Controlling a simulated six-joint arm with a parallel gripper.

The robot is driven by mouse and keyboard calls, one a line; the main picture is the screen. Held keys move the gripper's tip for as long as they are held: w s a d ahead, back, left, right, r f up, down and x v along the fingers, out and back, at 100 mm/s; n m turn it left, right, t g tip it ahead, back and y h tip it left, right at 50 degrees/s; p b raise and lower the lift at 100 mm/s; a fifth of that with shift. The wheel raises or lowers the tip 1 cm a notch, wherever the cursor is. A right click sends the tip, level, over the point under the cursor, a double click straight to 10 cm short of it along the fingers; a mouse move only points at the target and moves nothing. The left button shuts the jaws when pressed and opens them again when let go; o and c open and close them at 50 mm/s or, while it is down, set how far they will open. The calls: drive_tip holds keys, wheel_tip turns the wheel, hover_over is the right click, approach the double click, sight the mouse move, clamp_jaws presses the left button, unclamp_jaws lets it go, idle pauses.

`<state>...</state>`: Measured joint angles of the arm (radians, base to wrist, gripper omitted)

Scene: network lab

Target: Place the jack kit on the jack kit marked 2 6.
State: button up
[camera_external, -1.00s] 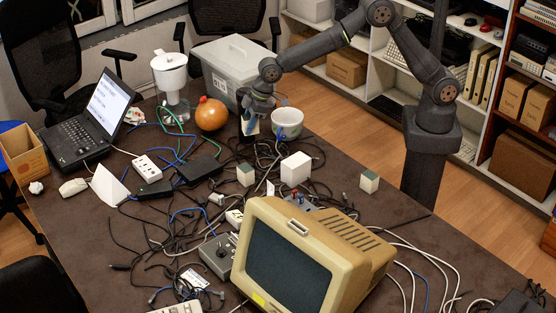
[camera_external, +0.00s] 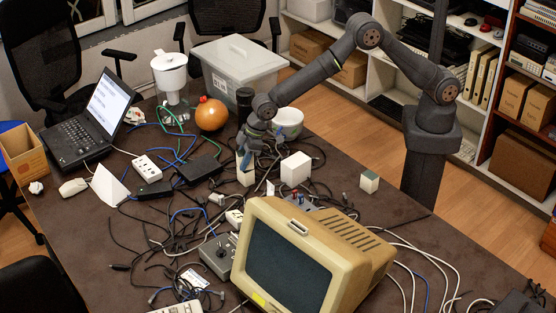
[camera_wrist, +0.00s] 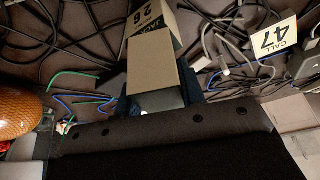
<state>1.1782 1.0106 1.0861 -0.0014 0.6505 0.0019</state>
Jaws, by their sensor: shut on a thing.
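My gripper (camera_external: 246,158) points down at the middle of the table and is shut on a small tan and pale box, the jack kit. In the wrist view the held jack kit (camera_wrist: 156,78) lies between the fingers. Just past it a box printed "JACK" and "26" (camera_wrist: 147,27), the jack kit marked 2 6, is partly covered by it. In the external view this marked kit (camera_external: 246,179) stands on the table directly below my gripper. The gripper hides most of the held kit there, and I cannot tell whether the two kits touch.
A white box (camera_external: 296,169) stands close on the right, and a green-topped box (camera_external: 369,181) farther right. A white bowl (camera_external: 289,123) is behind. Tangled cables and a black box (camera_external: 199,169) lie left. A beige monitor (camera_external: 300,255) stands in front.

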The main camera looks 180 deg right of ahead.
drive_tip(key=shift+f, duration=0.15)
drive_tip(key=o, duration=1)
drive_tip(key=shift+o, duration=0.2)
drive_tip(key=v, duration=1.2)
drive_tip(key=x, duration=1.1)
drive_tip(key=shift+w+d+f, duration=0.1)
drive_tip(key=shift+d+f, duration=0.15)
drive_tip(key=shift+f, duration=0.05)
drive_tip(key=shift+r, duration=1)
